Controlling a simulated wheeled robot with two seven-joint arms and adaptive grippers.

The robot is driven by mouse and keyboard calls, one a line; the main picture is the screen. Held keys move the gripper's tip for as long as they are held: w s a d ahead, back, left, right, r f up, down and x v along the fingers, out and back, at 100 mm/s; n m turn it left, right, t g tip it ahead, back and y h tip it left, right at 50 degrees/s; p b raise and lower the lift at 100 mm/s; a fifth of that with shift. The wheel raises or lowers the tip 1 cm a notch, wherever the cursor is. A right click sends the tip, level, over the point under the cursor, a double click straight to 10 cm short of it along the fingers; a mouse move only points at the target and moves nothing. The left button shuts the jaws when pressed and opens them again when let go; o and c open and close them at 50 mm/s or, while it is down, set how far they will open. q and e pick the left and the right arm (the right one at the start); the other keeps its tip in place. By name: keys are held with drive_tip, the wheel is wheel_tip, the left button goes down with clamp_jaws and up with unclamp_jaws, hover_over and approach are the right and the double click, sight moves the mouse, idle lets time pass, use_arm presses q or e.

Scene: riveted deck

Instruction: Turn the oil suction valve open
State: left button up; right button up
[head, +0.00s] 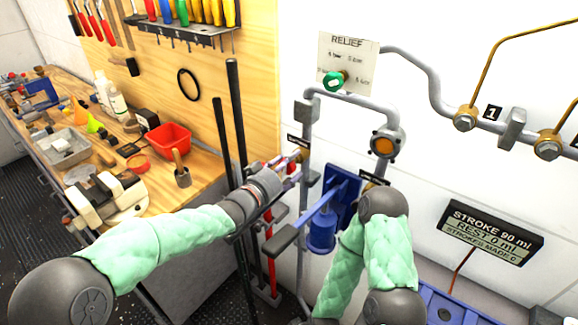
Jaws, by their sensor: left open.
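A small brass valve fitting (301,154) sits on a grey vertical pipe at centre, under a small dark label (298,142) too small to read. My left gripper (289,172) is open, its fingertips close to the left side of this fitting. I cannot tell whether they touch it. The valve's handle is mostly hidden by the fingers. A second dark label (374,180) shows further right, partly behind my right arm. I cannot read which label names oil suction.
A blue pump (322,232) with a grey lever stands just below the valve. A green relief knob (334,82) and an amber sight glass (384,145) are above. Black bars (236,120) lean left of the valve. A workbench (70,150) with tools fills the left.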

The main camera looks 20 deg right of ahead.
use_arm(q)
drive_tip(key=shift+d, duration=0.1)
drive_tip(key=c, duration=1.2)
drive_tip(key=shift+o, duration=0.2)
drive_tip(key=shift+r+n+p, duration=0.15)
drive_tip(key=shift+n+p, duration=0.35)
drive_tip(key=shift+p, duration=0.1)
drive_tip(key=o, duration=1.2)
drive_tip(key=shift+c, duration=0.2)
drive_tip(key=v, duration=1.2)
